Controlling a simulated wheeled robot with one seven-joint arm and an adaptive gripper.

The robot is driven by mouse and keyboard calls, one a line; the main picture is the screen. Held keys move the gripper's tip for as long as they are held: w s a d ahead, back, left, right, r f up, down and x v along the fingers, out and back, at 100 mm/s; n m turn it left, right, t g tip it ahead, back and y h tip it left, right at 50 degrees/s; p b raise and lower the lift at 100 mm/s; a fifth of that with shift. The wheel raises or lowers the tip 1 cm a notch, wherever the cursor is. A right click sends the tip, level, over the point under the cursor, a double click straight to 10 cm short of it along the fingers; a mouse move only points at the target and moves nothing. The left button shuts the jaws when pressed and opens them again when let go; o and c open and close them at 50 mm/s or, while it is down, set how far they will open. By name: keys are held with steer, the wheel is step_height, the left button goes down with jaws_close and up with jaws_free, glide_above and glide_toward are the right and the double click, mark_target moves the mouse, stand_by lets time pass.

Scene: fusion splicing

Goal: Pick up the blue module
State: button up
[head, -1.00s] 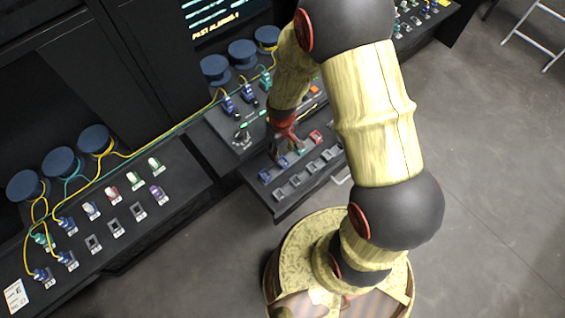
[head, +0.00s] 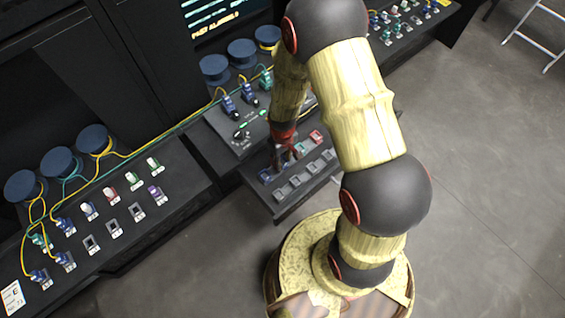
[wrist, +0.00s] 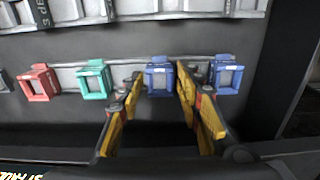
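Two blue modules stand in the back row of a small dark tray, one centred in the wrist view (wrist: 160,80) and one to its right (wrist: 227,78). My gripper (wrist: 160,77) is open, with its yellow-padded fingers on either side of the centred blue module. The right finger is close to that module; a gap shows on the left. I cannot tell whether either finger touches it. In the head view my gripper (head: 284,154) is low over the tray and hides part of the row; one blue module (head: 265,176) shows at the left end.
A green module (wrist: 93,80) and a red module (wrist: 38,83) stand left of my gripper in the same row. Grey empty-looking sockets (head: 296,181) line the tray's front. A panel with coloured connectors (head: 110,205) and yellow cables lies left.

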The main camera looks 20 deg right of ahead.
steer(key=c, duration=0.8)
steer(key=shift+r, duration=0.1)
